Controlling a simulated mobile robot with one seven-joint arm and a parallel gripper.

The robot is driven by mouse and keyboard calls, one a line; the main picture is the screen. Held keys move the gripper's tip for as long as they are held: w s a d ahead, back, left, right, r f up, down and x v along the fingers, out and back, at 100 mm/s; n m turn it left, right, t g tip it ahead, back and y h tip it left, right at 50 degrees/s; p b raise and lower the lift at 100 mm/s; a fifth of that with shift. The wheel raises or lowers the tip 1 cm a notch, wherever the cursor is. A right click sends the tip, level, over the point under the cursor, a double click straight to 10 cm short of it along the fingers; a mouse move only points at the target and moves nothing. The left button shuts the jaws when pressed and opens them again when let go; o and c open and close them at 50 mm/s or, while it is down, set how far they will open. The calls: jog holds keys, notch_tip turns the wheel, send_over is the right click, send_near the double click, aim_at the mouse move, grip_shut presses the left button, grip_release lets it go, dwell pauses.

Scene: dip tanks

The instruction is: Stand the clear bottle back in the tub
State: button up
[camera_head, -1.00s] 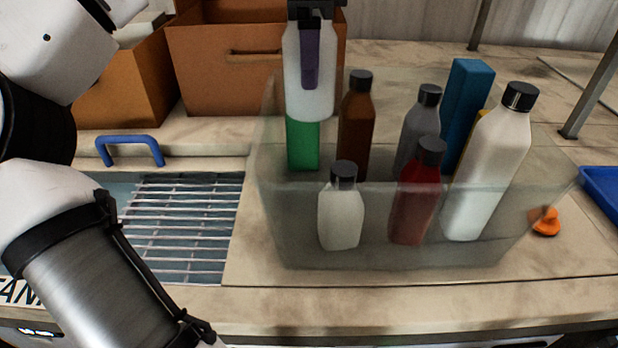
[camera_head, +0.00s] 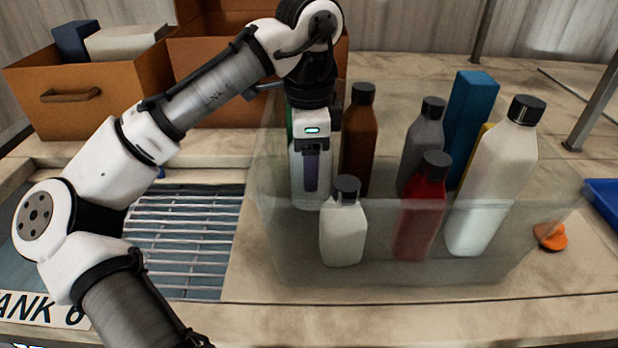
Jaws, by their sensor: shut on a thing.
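The clear bottle (camera_head: 324,182) looks pale and whitish, upright, at the left of the translucent tub (camera_head: 400,272). My gripper (camera_head: 311,168) is shut on it from above and hides its top. A purple strip, my near finger or a label, covers its front. The bottle's lower part is inside the tub, behind a small white bottle (camera_head: 343,235) with a dark cap. I cannot tell whether its base touches the tub floor. A brown bottle (camera_head: 359,140) stands just to its right. A green thing (camera_head: 289,118) shows in a sliver behind it.
The tub also holds a red bottle (camera_head: 420,215), a grey bottle (camera_head: 422,150), a tall white bottle (camera_head: 490,185) and a blue box (camera_head: 471,110). A wire rack (camera_head: 185,235) lies over a tank at left. Orange bins (camera_head: 95,90) stand behind. An orange object (camera_head: 549,236) lies at right.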

jog(key=shift+f, duration=2.15)
jog(key=shift+f, duration=0.2)
jog(key=o, duration=1.3)
notch_tip(320, 180, up, 12)
jog(key=shift+r, duration=0.25)
